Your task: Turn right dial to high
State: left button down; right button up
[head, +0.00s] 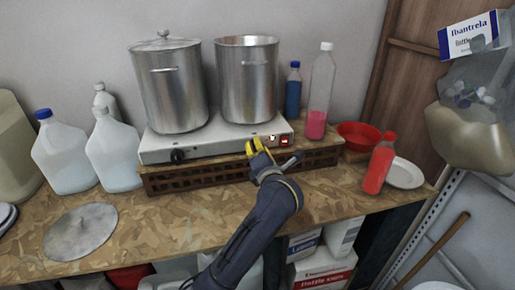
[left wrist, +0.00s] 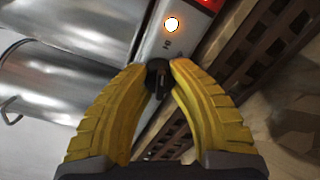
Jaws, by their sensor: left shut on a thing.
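A two-burner hot plate (head: 215,140) stands on a brown slatted crate (head: 200,178) on the workbench. Its left dial (head: 178,155) is black and free. The right dial is hidden by my left gripper (head: 254,148) in the head view. In the left wrist view, the dark right dial (left wrist: 158,84) sits between the yellow fingertips of my left gripper (left wrist: 158,72), which are shut on it. A glowing indicator light (left wrist: 172,24) is just beyond it, and a red switch (head: 285,141) lies to its right. My right gripper is not in view.
A lidded steel pot (head: 170,90) and an open steel pot (head: 246,85) stand on the hot plate. A bottle of pink liquid (head: 317,110), red bowl (head: 358,137) and red bottle (head: 377,168) stand right. White jugs (head: 63,155) stand left; the bench front is mostly clear.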

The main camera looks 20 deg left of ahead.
pick_arm(q)
jog(key=shift+f, duration=0.1)
jog(key=c, duration=1)
grip_release()
jog(key=shift+s, duration=0.1)
jog(key=v, duration=0.7)
jog(key=shift+s, duration=0.15)
